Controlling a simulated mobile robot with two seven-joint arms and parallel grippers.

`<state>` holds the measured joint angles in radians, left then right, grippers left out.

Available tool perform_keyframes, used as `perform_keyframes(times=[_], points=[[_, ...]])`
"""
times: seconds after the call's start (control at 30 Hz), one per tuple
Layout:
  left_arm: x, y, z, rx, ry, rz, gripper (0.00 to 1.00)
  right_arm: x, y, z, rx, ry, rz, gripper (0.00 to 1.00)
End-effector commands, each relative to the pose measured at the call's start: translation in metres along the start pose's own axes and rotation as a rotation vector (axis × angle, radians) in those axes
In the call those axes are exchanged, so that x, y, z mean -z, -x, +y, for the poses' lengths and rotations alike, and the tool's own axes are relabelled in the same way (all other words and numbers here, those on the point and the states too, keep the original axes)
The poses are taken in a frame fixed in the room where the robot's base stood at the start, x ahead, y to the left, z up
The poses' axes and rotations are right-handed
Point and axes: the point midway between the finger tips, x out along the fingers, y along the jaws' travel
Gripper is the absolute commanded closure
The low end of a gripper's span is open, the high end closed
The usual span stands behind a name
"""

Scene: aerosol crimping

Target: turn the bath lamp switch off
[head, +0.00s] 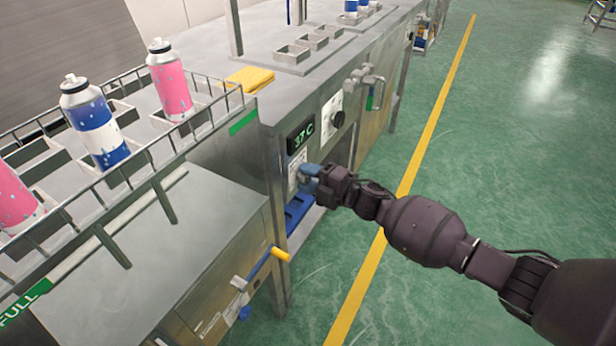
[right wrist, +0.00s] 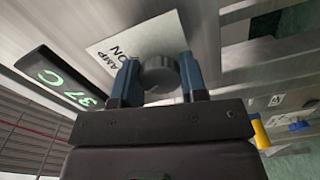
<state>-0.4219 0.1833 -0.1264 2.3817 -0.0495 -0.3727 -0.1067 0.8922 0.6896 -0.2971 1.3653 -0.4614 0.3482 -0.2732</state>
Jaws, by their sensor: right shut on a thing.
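The lamp switch is a dark round knob (right wrist: 159,76) on a white plate (right wrist: 138,45) with the letters "AMP" and "ON" showing in the right wrist view. My right gripper (head: 309,181) is at the front panel of the steel bench, just below the green "37 C" display (head: 300,136). Its two blue fingers are shut on the knob, one on each side. In the head view the knob is hidden behind the fingers, and part of the white plate (head: 297,168) shows. Which way the knob points cannot be told. My left gripper is not in view.
Another dark knob (head: 338,119) on a white plate and a metal valve (head: 369,85) are farther along the panel. A yellow-handled lever (head: 280,254) sticks out nearer. Pink and blue-white cans (head: 95,122) stand in a railed rack.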

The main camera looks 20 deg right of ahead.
Motion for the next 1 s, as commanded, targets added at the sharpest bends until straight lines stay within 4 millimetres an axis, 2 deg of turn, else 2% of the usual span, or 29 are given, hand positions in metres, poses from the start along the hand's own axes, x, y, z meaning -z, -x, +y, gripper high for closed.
perform_keyframes(times=[0.67,0.7,0.8,0.87,1.0], points=[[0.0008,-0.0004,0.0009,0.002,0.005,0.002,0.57,-0.0007,0.0005,-0.0003,0.001,0.071,-0.002,0.84],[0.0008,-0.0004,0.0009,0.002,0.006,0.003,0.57,-0.0007,0.0005,-0.0003,0.001,0.071,-0.002,0.59],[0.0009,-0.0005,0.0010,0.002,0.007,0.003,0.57,-0.0007,0.0005,-0.0003,0.001,0.071,-0.001,0.44],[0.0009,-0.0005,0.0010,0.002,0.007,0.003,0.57,-0.0006,0.0004,-0.0002,0.001,0.070,-0.001,0.35],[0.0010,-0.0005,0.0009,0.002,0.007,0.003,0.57,-0.0004,0.0003,0.0000,0.000,0.070,-0.001,0.35]])
